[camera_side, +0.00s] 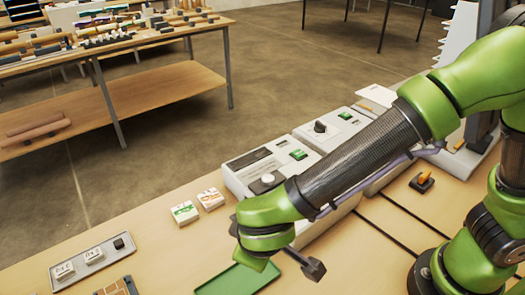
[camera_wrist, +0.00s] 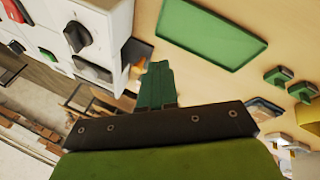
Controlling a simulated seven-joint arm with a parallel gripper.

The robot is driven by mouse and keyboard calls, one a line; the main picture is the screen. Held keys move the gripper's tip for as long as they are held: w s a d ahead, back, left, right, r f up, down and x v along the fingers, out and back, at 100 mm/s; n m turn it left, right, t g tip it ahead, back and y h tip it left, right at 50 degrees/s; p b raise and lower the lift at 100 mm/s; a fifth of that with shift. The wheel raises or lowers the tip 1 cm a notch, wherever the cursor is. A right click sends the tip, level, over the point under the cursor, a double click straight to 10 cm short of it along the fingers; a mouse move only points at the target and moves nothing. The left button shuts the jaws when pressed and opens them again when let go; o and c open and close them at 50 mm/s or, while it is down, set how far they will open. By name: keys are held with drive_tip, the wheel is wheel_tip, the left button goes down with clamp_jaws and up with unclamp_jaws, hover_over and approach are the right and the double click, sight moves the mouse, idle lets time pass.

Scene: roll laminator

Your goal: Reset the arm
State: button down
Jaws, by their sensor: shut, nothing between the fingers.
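My gripper (camera_wrist: 157,72) shows in the wrist view as green fingers pressed together, shut and empty. In the side view my arm reaches down and left over the table, and the fingers are mostly hidden. The white roll laminator (camera_side: 240,183) stands on the table behind my forearm, which covers part of it. Its panel has dark knobs and green buttons. In the wrist view a white housing (camera_wrist: 108,22) with a black knob and a red switch is at the upper left, beside the fingers. I cannot tell how far apart they are.
A green tray (camera_side: 238,281) lies below my wrist. Two small labelled boxes (camera_side: 185,212) (camera_side: 211,199) lie left of the laminator. A grey tray (camera_side: 70,281) with small blocks is at lower left. A wooden bench (camera_side: 165,88) with rolls stands behind. Bare tabletop (camera_side: 150,240) lies between the trays.

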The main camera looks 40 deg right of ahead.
drive_tip(key=s+d+r+m+t+y, duration=0.1)
drive_tip(key=d+r+m, duration=0.4)
drive_tip(key=d, duration=0.7)
drive_tip(key=s+d+r+m+t+y, duration=0.1)
drive_tip(key=s+d+r+m+y, duration=0.2)
drive_tip(key=d+r, duration=0.6)
drive_tip(key=d+m, duration=0.1)
drive_tip(key=d, duration=0.2)
drive_tip(key=shift+d+m+t+y, duration=0.3)
drive_tip(key=shift+d+m, duration=0.1)
